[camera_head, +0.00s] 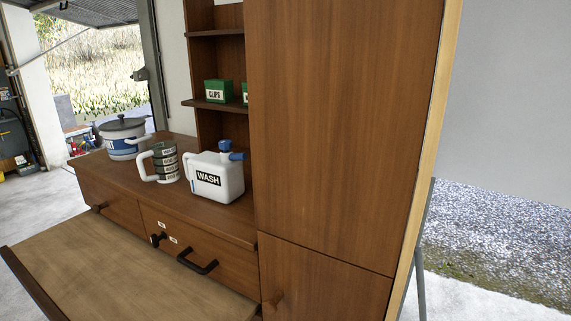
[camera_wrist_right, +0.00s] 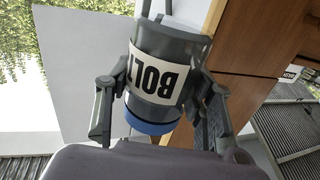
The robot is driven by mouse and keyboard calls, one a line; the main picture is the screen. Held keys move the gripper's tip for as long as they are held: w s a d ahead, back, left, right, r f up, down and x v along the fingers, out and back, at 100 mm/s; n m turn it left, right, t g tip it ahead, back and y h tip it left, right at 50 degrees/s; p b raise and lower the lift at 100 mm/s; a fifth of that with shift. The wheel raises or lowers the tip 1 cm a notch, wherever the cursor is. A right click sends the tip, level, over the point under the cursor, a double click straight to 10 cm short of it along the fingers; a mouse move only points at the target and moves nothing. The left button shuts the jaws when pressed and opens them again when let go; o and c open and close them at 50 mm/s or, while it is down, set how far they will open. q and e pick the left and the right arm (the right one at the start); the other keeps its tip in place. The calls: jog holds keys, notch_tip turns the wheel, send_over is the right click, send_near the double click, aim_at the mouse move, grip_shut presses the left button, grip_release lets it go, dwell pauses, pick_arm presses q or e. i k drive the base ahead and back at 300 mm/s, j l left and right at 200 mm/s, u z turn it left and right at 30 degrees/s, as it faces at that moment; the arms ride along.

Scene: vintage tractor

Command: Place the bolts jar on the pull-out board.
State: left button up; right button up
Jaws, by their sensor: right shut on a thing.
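The bolts jar (camera_wrist_right: 155,75) is a dark grey jar with a blue band at one end and a white label reading BOLT, seen upside down in the right wrist view. My right gripper (camera_wrist_right: 160,105) is shut on it, with a finger on each side. The pull-out board (camera_head: 120,265) is a light wooden surface extending from the cabinet at the lower left of the head view, and its visible part is bare. The jar and both grippers are outside the head view.
A drawer with a black handle (camera_head: 197,264) faces the board. A green CLIPS box (camera_head: 218,91) sits on a shelf. A tall cabinet (camera_head: 345,120) rises at right.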

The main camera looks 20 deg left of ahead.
aim_at(80, 301)
jog(key=j+z, duration=0.1)
jog(key=j, duration=0.3)
jog(key=k+j, duration=0.1)
jog(key=j, duration=0.35)
jog(key=j+z, duration=0.15)
jog(key=j, duration=0.25)
jog(key=k+j+z, duration=0.1)
jog(key=j, duration=0.3)
jog(key=k+j, duration=0.1)
jog(key=j, duration=0.35)
jog(key=k+j+z, duration=0.15)
jog(key=j, duration=0.25)
jog(key=j+z, duration=0.1)
jog(key=j, duration=0.3)
jog(key=j+z, duration=0.5)
jog(key=j, duration=2.35)
jog(key=k, duration=0.05)
